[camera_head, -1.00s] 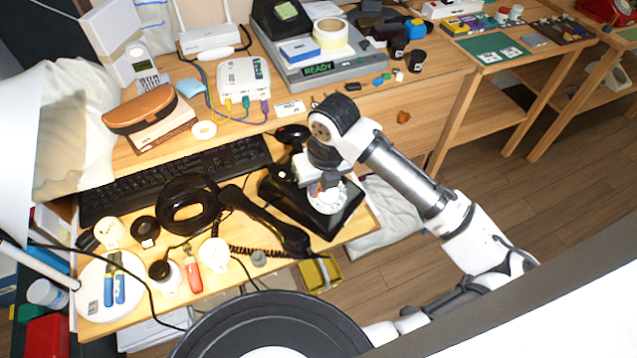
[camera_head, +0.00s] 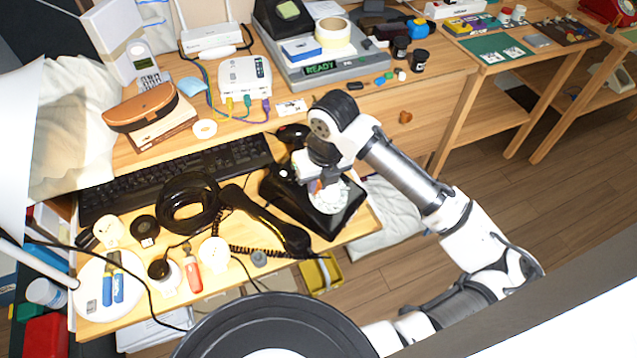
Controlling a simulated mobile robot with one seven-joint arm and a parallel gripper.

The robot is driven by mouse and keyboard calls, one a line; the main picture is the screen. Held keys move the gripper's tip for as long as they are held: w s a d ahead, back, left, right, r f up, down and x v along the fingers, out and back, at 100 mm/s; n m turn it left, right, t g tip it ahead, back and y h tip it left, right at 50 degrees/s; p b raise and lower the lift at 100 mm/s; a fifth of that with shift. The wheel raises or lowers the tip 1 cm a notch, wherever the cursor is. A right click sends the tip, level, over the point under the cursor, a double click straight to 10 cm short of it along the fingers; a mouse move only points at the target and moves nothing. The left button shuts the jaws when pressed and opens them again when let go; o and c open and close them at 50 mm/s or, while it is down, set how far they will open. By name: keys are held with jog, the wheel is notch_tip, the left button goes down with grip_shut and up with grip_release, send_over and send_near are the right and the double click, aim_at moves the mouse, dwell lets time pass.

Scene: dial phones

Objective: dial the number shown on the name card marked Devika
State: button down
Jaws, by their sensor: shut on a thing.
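A black dial phone (camera_head: 345,219) sits at the right front of the wooden desk, with a pale round dial (camera_head: 328,197) on its top. Its black handset (camera_head: 268,220) lies off the phone to the left, with a coiled cord. My gripper (camera_head: 316,184) is at the upper left of the dial, pointing down. Its fingertips are partly hidden by my wrist, and what they grip is too small to make out. A small white card (camera_head: 291,107) lies on the desk behind the phone; no name or number on it is readable.
A black keyboard (camera_head: 180,177) and a black ring-shaped coil (camera_head: 188,203) lie left of the phone. A grey machine reading READY (camera_head: 345,68) stands behind. A white box with cables (camera_head: 244,80) is at back centre. The desk's front edge is close to the phone.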

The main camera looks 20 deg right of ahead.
jog(key=shift+w+r, duration=0.1)
jog(key=shift+w, duration=0.15)
jog(key=shift+w+d, duration=0.1)
jog(key=shift+w+d+r, duration=0.15)
jog(key=shift+w+d, duration=0.1)
jog(key=shift+w, duration=0.2)
jog(key=shift+w+d, duration=0.4)
jog(key=shift+d, duration=0.05)
dwell(0.3)
jog(key=shift+d, duration=0.1)
